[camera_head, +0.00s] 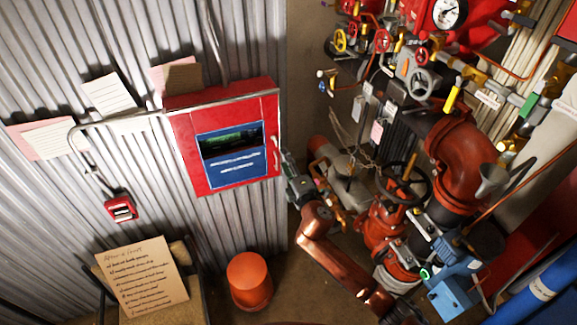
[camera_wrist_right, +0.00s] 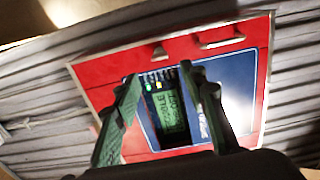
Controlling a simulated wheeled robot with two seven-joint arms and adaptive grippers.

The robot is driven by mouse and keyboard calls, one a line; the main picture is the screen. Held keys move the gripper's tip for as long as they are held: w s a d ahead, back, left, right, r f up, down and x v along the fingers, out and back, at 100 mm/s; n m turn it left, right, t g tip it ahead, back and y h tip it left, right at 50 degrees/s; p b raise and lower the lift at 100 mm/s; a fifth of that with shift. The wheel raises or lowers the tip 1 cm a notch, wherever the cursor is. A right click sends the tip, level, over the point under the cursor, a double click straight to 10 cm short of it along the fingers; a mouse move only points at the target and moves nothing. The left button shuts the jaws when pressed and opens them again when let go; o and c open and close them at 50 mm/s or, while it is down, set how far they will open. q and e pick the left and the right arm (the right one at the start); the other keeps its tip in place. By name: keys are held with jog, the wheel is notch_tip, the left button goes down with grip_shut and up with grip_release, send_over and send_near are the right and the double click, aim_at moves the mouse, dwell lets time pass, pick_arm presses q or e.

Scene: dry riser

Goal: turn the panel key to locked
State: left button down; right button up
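The red panel (camera_head: 223,185) is mounted on the corrugated wall left of centre in the head view, with a blue faceplate (camera_head: 235,172) and a dark green screen. In the right wrist view the red panel (camera_wrist_right: 100,82) shows turned, its lit green screen (camera_wrist_right: 170,112) between my fingers. A small pale fitting (camera_wrist_right: 158,52) and a longer slim handle (camera_wrist_right: 222,41) lie beyond the fingertips; I cannot tell whether either is the key. My right gripper (camera_head: 288,163) is beside the panel's right edge. In the wrist view the gripper (camera_wrist_right: 160,77) is open and empty. My left gripper is not in view.
Red pipes and valves (camera_head: 385,220) crowd the right side. An orange bucket (camera_head: 249,283) stands on the floor below the panel. A handwritten board (camera_head: 142,280) leans at lower left. A small red call box (camera_head: 120,208) and paper notes (camera_head: 109,94) are on the wall.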

jog(key=shift+v, duration=1)
jog(key=shift+f, duration=0.1)
